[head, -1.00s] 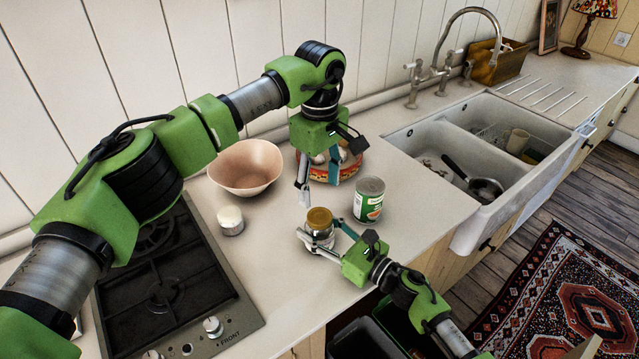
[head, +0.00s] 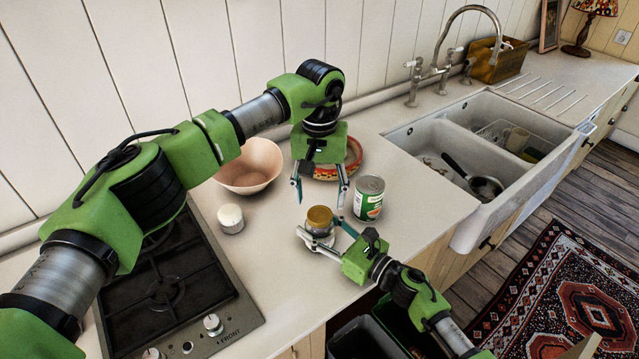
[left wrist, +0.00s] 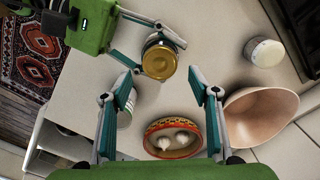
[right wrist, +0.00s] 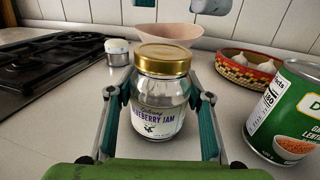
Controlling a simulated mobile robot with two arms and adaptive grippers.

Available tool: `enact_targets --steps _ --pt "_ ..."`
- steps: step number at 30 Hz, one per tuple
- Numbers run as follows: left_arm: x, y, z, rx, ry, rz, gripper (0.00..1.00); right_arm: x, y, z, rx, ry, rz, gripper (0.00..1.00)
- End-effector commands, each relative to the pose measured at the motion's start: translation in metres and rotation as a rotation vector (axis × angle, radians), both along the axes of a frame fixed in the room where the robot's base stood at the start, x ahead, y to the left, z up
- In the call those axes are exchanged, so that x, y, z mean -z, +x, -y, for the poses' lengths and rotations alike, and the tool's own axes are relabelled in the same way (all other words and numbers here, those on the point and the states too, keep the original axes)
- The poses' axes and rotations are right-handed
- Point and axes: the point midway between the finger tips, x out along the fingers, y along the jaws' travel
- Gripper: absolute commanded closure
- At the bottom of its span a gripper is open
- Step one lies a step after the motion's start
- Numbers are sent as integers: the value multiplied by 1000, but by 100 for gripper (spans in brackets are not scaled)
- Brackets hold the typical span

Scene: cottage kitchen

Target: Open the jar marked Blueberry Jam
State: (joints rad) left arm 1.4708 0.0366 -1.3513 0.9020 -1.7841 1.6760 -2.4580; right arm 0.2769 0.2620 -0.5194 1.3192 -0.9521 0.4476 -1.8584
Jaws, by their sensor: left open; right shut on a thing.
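The jar marked Blueberry Jam (right wrist: 157,100) stands upright on the counter. It is clear glass with a gold lid (right wrist: 165,58); the lid also shows from above in the left wrist view (left wrist: 159,62). My right gripper (right wrist: 158,115) is shut on the jar's body from the front right, one finger on each side. My left gripper (head: 320,194) is open and empty, pointing down above the counter just behind the jar. In the left wrist view its fingers (left wrist: 160,85) are spread, with the lid beyond and between the tips.
A green lentil can (head: 369,198) stands close right of the jar. A patterned bowl with garlic (left wrist: 172,137) is behind it. A pink bowl (head: 250,168) and a small white-topped jar (head: 231,219) are to the left. The hob (head: 165,290) is at left, the sink (head: 470,160) at right.

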Motion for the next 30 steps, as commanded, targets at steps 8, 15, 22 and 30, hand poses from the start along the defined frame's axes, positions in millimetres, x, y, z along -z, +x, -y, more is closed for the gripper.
enact_targets --steps 8,15,22,30 --pt "39 0 0 -3 -1 -2 45 1 0 0 1 -1 0 100" --pt "47 0 0 -3 0 0 45 1 0 0 1 -1 0 100" --pt "47 0 0 -3 0 0 61 1 0 0 1 -1 0 100" --pt "47 0 0 -21 0 0 85 1 0 0 1 -1 -1 100"
